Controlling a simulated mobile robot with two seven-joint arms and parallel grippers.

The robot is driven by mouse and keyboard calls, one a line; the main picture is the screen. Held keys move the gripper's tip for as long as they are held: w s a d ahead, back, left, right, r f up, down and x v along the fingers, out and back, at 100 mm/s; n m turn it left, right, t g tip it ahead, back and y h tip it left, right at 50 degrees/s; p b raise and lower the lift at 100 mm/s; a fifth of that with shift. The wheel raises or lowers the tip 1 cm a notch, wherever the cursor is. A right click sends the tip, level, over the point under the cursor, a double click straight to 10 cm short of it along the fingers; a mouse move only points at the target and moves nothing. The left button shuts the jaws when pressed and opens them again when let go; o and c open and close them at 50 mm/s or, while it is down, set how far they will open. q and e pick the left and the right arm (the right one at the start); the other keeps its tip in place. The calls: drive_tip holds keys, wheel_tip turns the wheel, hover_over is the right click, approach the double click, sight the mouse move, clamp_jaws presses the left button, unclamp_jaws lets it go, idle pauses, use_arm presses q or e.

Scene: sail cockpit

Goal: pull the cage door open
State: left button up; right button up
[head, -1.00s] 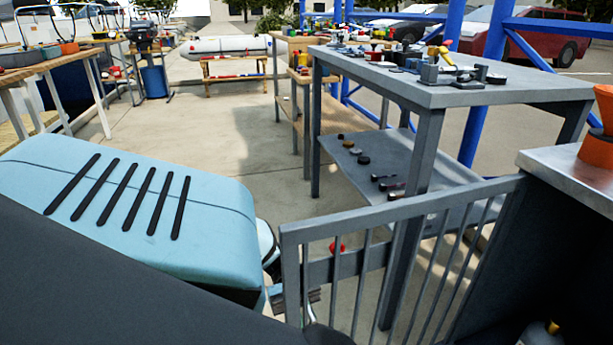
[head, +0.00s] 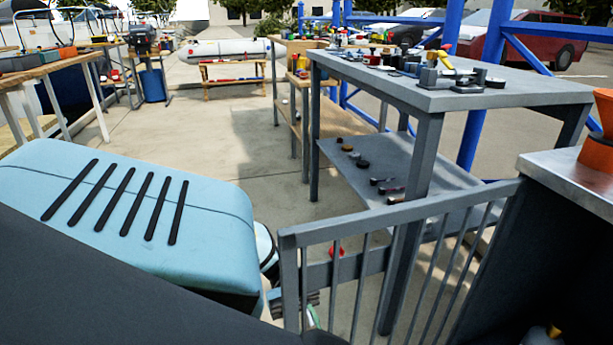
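The cage door (head: 400,215) is a grey barred gate in the lower middle of the head view. Its top rail runs from a post at the left to the dark cabinet at the right. A small red round thing (head: 337,251) shows between its bars at the left; I cannot tell whether it is on the door. Whether the door is latched cannot be seen. Neither of my grippers can be made out. A small pale green and dark shape shows low by the left post, too cut off to identify.
A grey workbench (head: 470,95) with tools on top and a lower shelf stands just behind the door. A light-blue slotted cover (head: 120,215) fills the lower left. A steel-topped cabinet (head: 570,170) with an orange cone is at right. Concrete floor (head: 220,150) is clear beyond.

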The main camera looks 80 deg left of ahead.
use_arm(q)
drive_tip(key=s+a+b, duration=0.1)
drive_tip(key=a, duration=0.6)
drive_tip(key=shift+s+a, duration=0.15)
drive_tip(key=shift+a, duration=0.15)
use_arm(e)
drive_tip(key=shift+f, duration=0.65)
